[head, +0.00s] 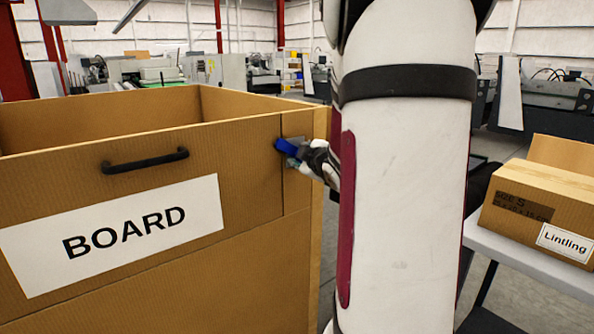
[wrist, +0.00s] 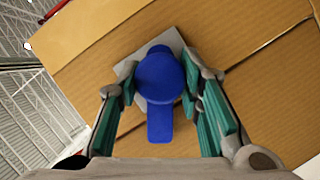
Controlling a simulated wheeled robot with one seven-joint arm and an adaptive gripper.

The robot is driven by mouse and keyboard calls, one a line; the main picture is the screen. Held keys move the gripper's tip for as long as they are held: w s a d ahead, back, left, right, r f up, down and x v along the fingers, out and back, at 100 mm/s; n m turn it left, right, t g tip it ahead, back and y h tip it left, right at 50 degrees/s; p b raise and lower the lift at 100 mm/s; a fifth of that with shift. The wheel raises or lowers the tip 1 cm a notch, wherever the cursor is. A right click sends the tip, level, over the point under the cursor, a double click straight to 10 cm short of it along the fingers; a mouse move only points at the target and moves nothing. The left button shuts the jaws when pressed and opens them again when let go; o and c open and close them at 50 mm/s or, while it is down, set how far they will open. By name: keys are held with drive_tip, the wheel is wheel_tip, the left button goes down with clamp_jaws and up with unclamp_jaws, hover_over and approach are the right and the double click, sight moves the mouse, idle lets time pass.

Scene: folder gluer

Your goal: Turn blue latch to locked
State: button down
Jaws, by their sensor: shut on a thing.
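The blue latch (head: 286,147) is on the upper right of the front of the large cardboard bin marked BOARD (head: 240,140). In the wrist view the latch (wrist: 159,80) has a round head on a grey plate (wrist: 160,44), with a flat tab pointing down the picture. My gripper (wrist: 160,90) is shut on the latch, one finger on each side of its round head. In the head view my gripper (head: 303,158) reaches it from the right. My arm hides part of the bin's right side. I cannot tell the locked position from any marking.
A black handle (head: 145,160) sticks out of the bin's front above the BOARD label (head: 115,235). On the right, a cardboard box labelled Lintling (head: 520,205) stands on a pale table (head: 530,262). Machines stand at the back. Grey floor shows between bin and table.

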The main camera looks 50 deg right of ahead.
drive_tip(key=shift+w+a+f+n+t+h+b, duration=0.2)
drive_tip(key=shift+n+b, duration=0.35)
drive_tip(key=shift+b, duration=1.05)
drive_tip(key=shift+s+d+f+n+t+h+b, duration=0.2)
drive_tip(key=shift+n+b, duration=0.3)
drive_tip(key=shift+b, duration=1.15)
drive_tip(key=shift+w+a+n+t+h+b, duration=0.1)
drive_tip(key=shift+n+h+b, duration=0.35)
drive_tip(key=shift+b, duration=1.15)
drive_tip(key=n+b, duration=0.2)
drive_tip(key=b, duration=0.3)
drive_tip(key=shift+r+n+t+h+b, duration=0.2)
drive_tip(key=shift+n+t+h+b, duration=0.15)
drive_tip(key=shift+b, duration=0.65)
drive_tip(key=c, duration=1.1)
unclamp_jaws()
drive_tip(key=shift+s+a+r, duration=0.1)
drive_tip(key=shift+s+a, duration=0.05)
drive_tip(key=shift+s, duration=0.15)
drive_tip(key=v, duration=1.1)
drive_tip(key=shift+s, duration=0.15)
